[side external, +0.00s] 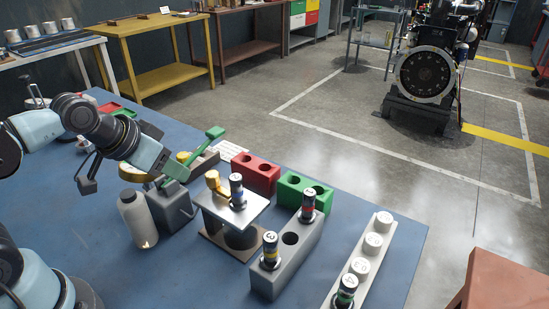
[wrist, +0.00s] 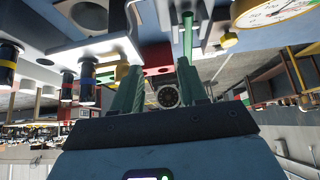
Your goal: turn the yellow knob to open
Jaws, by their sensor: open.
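A round yellow knob (side external: 183,157) shows in the side view just right of my gripper (side external: 160,162), partly hidden by the green lever. A yellow knob (wrist: 228,40) also shows in the wrist view, upper right, beside a yellow-rimmed gauge (wrist: 268,10). My gripper's two green fingers (wrist: 157,78) are apart in the wrist view, with nothing held between them. In the side view my gripper hangs over the grey block (side external: 174,208), near the knob but apparently not on it. Whether the fingers touch the lever cannot be told.
A green lever (side external: 200,142) rises right of my gripper. A white bottle (side external: 138,218) stands in front. A metal stand (side external: 231,207) with a gold part (side external: 213,180) and a dark cylinder is to the right. Red (side external: 255,174) and green (side external: 303,190) holed blocks lie beyond.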

